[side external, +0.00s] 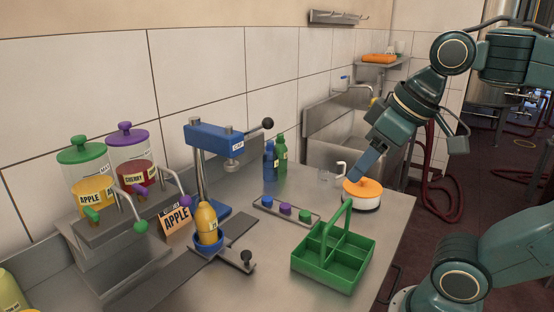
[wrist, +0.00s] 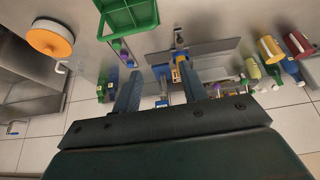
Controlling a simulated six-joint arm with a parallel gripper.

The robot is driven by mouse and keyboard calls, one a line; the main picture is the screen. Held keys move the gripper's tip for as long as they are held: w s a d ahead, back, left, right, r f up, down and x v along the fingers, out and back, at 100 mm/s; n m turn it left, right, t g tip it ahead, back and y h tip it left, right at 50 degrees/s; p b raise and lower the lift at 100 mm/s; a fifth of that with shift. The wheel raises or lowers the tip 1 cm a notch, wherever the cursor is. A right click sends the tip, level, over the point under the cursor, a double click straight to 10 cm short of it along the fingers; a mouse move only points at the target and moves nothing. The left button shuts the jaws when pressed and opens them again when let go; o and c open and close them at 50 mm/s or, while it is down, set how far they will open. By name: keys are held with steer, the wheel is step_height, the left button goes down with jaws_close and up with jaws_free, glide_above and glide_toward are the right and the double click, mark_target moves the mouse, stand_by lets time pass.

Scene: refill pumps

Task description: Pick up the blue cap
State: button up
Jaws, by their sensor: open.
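The blue cap (side external: 267,201) sits at the left end of a small grey rack on the steel counter. A purple cap (side external: 285,209) and a green cap (side external: 304,216) sit beside it in the same rack. My gripper (side external: 362,177) is up and to the right of the rack, and it looks empty. In the wrist view, my gripper (wrist: 160,66) has its two fingers spread apart with nothing held between them.
A green divided carrier (side external: 333,262) stands right of the rack. A round white thing with an orange top (side external: 362,191) is by my gripper. Blue (side external: 270,163) and green bottles stand behind the rack. A blue press (side external: 224,137) with a yellow bottle (side external: 206,222) stands left.

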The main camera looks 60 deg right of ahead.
steer(key=w+d+r+n+g, duration=0.1)
steer(key=w+d+r+n, duration=0.15)
steer(key=w+r, duration=0.4)
steer(key=n+g, duration=0.5)
steer(key=n, duration=0.7)
glide_above(267, 198)
step_height(267, 198, down, 8)
steer(key=r, duration=0.1)
step_height(267, 198, down, 23)
steer(key=shift+s+a+r, duration=0.1)
steer(key=shift+s+r, duration=0.05)
steer(key=shift+f, duration=2.55)
steer(key=c, duration=0.5)
